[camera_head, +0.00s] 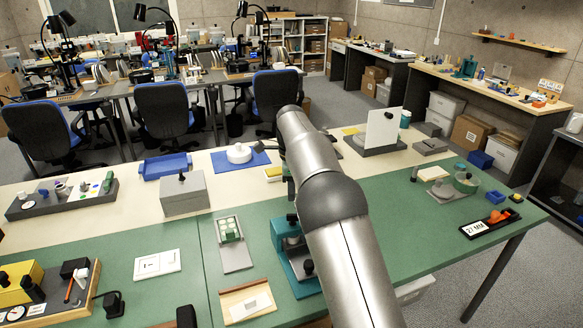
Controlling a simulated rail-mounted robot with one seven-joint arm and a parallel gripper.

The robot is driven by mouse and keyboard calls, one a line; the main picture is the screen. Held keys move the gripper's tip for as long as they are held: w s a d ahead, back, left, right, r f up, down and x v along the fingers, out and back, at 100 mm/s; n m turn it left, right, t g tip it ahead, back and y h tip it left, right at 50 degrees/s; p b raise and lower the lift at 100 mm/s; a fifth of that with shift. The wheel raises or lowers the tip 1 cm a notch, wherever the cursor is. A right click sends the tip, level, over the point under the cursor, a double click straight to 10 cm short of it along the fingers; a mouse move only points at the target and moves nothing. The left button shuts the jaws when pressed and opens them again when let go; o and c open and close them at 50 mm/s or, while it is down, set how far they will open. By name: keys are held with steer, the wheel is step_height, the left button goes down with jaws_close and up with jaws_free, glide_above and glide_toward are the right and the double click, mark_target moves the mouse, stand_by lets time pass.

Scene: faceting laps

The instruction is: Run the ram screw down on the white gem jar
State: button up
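My grey arm (333,205) reaches from the bottom edge up over the green mat, and its far end bends away from view. A teal device with dark knobs (283,232), possibly the press with the ram screw, stands on the mat, partly covered by the arm. No screw or jar inside it can be made out. A white round lidded piece (239,154) sits on a blue mat; I cannot tell if it is the gem jar.
A grey box (183,195) and a blue tray (165,167) stand left on the bench. A white upright panel (383,129) is behind the arm.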

step_height(320, 180, up, 8)
steer(key=shift+r+p, duration=0.25)
steer(key=shift+p, duration=0.1)
stand_by(0.4)
